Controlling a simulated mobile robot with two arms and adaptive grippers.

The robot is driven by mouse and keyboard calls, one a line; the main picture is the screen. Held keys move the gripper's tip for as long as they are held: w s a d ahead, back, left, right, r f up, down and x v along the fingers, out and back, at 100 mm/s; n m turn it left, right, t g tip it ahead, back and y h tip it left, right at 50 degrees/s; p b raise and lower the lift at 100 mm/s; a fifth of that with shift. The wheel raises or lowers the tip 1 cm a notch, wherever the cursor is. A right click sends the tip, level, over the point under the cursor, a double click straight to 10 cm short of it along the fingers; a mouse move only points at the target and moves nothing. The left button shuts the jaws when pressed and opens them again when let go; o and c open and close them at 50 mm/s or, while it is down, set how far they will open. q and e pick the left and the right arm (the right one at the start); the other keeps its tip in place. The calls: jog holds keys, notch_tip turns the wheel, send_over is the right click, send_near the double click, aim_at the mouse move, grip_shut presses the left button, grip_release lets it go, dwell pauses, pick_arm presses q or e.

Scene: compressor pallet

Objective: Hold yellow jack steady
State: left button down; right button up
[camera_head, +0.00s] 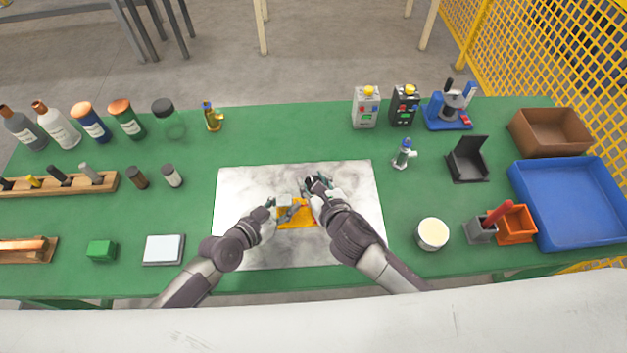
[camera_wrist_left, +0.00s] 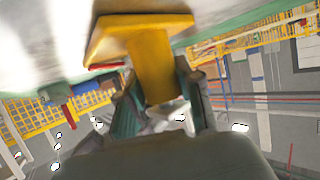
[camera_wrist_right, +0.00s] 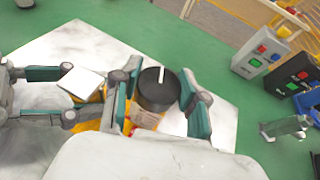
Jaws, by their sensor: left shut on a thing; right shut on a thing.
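The yellow jack (camera_head: 296,217) stands on the white marbled mat (camera_head: 236,190). In the left wrist view its yellow post (camera_wrist_left: 152,65) and flat plate (camera_wrist_left: 130,28) show, with the post between the fingers of my left gripper (camera_wrist_left: 158,100), which is shut on it. A pale square top (camera_wrist_right: 82,82) sits over the yellow part in the right wrist view. My right gripper (camera_wrist_right: 157,100) is shut on a round black knob-like piece (camera_wrist_right: 157,85) with a white mark, right beside the jack. In the head view my left gripper (camera_head: 271,212) is left of the jack and my right gripper (camera_head: 318,187) is at its upper right.
A small bottle-like fitting (camera_head: 403,154) and a white round tub (camera_head: 432,235) stand right of the mat. A green block (camera_head: 101,251) and a pale square plate (camera_head: 163,250) lie at left. A blue tray (camera_head: 520,190) is at far right. The mat's edges are clear.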

jog(key=m+h, duration=0.6)
jog(key=h, duration=0.1)
jog(key=shift+t, duration=0.3)
dwell(0.3)
jog(key=o, duration=1.2)
jog(key=v, duration=1.2)
jog(key=shift+a, duration=0.1)
